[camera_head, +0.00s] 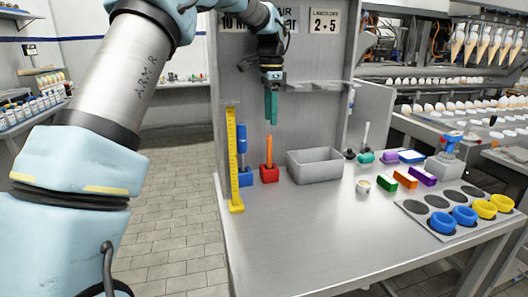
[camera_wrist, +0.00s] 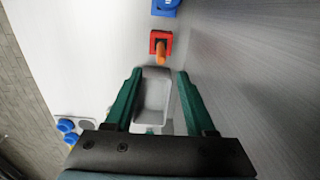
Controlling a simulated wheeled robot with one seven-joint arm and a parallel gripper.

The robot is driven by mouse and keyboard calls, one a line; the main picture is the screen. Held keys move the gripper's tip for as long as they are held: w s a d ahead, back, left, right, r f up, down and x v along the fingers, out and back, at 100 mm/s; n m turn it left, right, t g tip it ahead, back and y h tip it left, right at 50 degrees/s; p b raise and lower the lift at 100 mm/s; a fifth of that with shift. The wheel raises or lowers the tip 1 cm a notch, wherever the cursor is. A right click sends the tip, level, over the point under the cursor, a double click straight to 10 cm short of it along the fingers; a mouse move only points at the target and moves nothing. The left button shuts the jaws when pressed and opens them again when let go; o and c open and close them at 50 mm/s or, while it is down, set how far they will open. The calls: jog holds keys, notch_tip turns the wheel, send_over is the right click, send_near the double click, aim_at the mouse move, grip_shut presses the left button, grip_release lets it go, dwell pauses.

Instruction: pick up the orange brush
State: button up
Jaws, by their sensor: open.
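The orange brush (camera_head: 269,151) stands upright in a red block holder (camera_head: 269,175) on the metal table, near the back panel. My gripper (camera_head: 271,119) hangs above the brush with its green fingers pointing down and nothing held. In the wrist view the orange brush (camera_wrist: 161,47) rises from the red holder (camera_wrist: 154,37), just beyond my open fingertips (camera_wrist: 160,72) and roughly in line with the gap. The fingers appear apart from the brush. The brush's lower end is hidden in the holder.
A blue tool (camera_head: 242,139) in a blue holder and a yellow upright ruler (camera_head: 233,165) stand close on the left. A grey bin (camera_head: 315,166) is close on the right. Several coloured blocks and cups lie farther right. The table's front left is clear.

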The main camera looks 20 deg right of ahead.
jog(key=p, duration=0.3)
send_over(269, 169)
jog(key=f, duration=1)
jog(key=shift+w+d+f, duration=0.15)
jog(key=shift+w+f, duration=0.1)
jog(key=shift+w, duration=0.15)
grip_shut()
